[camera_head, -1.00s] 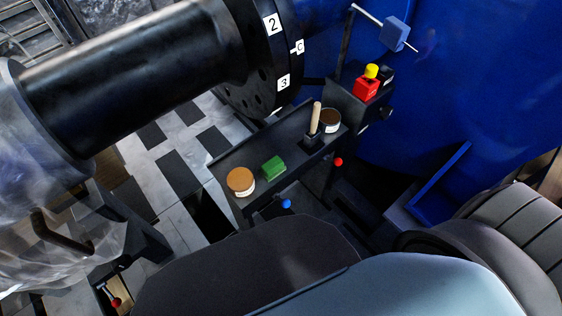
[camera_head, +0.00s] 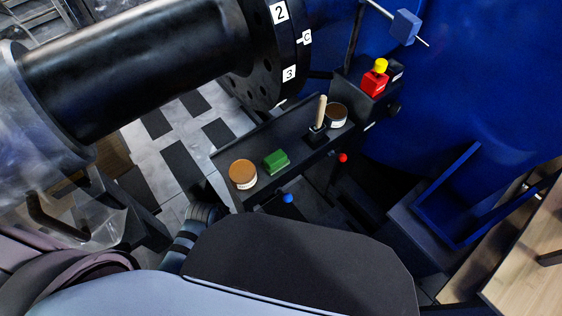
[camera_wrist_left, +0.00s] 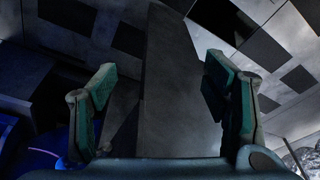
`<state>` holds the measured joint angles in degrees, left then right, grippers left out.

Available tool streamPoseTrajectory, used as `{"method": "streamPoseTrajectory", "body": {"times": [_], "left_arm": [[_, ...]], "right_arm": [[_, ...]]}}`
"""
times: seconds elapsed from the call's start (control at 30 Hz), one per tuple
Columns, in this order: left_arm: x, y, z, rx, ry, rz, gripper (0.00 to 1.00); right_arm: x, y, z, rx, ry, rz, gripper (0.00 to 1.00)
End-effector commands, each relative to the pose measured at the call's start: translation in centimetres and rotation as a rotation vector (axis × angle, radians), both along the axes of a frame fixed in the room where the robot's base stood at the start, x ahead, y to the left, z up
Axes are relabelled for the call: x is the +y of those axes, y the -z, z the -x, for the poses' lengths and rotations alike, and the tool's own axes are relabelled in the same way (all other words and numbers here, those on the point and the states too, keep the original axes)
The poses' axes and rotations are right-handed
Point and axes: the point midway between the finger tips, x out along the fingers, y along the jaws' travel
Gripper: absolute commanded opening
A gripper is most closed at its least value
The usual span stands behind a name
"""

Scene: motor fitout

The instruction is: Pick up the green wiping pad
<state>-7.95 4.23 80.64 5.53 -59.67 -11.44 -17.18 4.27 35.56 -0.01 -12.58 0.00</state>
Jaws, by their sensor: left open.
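The green wiping pad (camera_head: 276,161) lies on the narrow black tray (camera_head: 222,160), between a round tin with an orange-brown lid (camera_head: 243,174) and a wooden-handled tool. In the left wrist view my left gripper (camera_wrist_left: 160,92) is open, with nothing between its teal-padded fingers; a dark flat surface and tiled floor lie beyond it. The pad does not show in that view. In the head view part of my left arm shows below and left of the tray; its fingers are hidden there. My right gripper is in neither view.
The wooden-handled tool (camera_head: 321,113) stands upright on the tray near a second round tin (camera_head: 336,115). A red bottle with a yellow cap (camera_head: 376,78) stands behind. The large black cylinder (camera_head: 140,62) overhangs the left side.

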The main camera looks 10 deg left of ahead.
Motion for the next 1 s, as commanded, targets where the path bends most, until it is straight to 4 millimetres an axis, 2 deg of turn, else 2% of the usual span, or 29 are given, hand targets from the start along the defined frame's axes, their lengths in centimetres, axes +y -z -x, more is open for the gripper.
{"method": "streamPoseTrajectory", "body": {"times": [0.03, 0.1, 0.23, 0.3, 0.4, 0.5, 0.57, 0.8, 1.0], "left_arm": [[-0.7, -3.2, -2.8, -0.032, 0.04, 0.012, 0.69], [-1.7, -7.8, -5.3, -0.059, 0.107, 0.024, 0.69], [-3.4, -15.1, -8.0, -0.104, 0.239, 0.038, 0.69], [-4.4, -17.0, -10.7, -0.112, 0.322, 0.058, 0.69], [-5.6, -19.3, -13.7, -0.127, 0.421, 0.078, 0.69], [-6.4, -20.9, -15.5, -0.138, 0.491, 0.09, 0.69], [-6.8, -20.8, -16.2, -0.142, 0.514, 0.095, 0.69], [-8.4, -15.0, -18.1, -0.14, 0.52, 0.098, 0.69], [-9.1, -12.5, -19.2, -0.142, 0.519, 0.096, 0.69]], "right_arm": [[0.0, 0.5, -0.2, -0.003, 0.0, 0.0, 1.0], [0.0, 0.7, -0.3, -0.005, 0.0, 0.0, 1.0], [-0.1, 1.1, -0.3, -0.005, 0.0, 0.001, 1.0], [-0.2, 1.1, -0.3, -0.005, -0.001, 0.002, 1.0], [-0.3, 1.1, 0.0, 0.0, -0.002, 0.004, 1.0], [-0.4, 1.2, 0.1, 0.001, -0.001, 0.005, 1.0], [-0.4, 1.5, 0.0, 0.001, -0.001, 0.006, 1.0], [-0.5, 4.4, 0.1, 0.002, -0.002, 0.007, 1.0], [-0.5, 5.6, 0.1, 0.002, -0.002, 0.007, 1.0]]}}
